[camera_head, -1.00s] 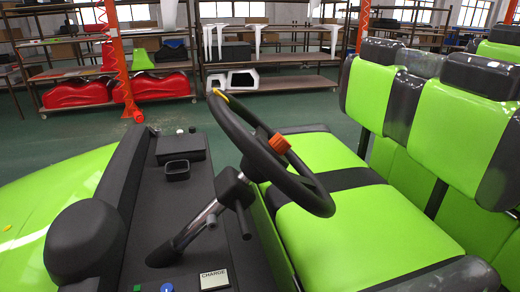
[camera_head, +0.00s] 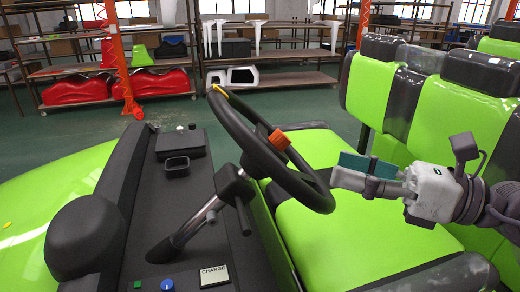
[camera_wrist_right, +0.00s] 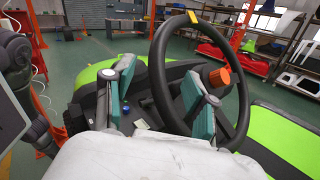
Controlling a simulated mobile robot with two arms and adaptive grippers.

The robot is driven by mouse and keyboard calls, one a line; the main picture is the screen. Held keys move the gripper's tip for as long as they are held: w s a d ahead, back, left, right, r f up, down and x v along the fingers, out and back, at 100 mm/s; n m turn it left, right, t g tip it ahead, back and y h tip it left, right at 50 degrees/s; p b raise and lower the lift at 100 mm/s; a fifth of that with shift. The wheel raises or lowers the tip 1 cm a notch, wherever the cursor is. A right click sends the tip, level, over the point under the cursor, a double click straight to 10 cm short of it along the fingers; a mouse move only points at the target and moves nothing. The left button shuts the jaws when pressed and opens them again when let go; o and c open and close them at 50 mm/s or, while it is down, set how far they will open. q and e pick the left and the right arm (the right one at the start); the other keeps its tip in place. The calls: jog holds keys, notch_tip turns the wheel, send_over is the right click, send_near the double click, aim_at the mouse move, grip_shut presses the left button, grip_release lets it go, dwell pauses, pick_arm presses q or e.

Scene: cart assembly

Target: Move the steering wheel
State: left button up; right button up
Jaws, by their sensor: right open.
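The black steering wheel (camera_head: 248,124) stands tilted on its column above the cart's dashboard. It has a yellow mark at its top and an orange knob on its rim. My right gripper (camera_head: 336,172) comes in from the right in the head view, its fingers close to the near right part of the rim. In the right wrist view the wheel (camera_wrist_right: 157,78) fills the middle, and my open right gripper (camera_wrist_right: 160,85) has its teal-padded fingers apart, the right one overlapping the wheel in the picture. Whether they touch the rim I cannot tell. My left gripper is out of view.
Green seats (camera_head: 365,225) lie under and behind my right arm. The black dashboard (camera_head: 150,200) carries a CHARGE plate (camera_head: 214,276) and a blue button (camera_head: 167,284). Shelves with red parts (camera_head: 165,84) stand in the background. Orange posts (camera_head: 120,60) rise nearby.

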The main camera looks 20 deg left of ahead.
aim_at(265, 147)
jog(key=a+p, duration=0.1)
jog(key=a, duration=0.3)
jog(key=w+a+p, duration=0.1)
jog(key=a+p, duration=0.1)
jog(key=a, duration=0.2)
jog(key=a+p, duration=0.2)
jog(key=a, duration=0.2)
jog(key=shift+w+a, duration=0.2)
jog(key=shift+a, duration=0.2)
jog(key=shift+a+f, duration=0.15)
jog(key=shift+a, duration=0.35)
grip_shut()
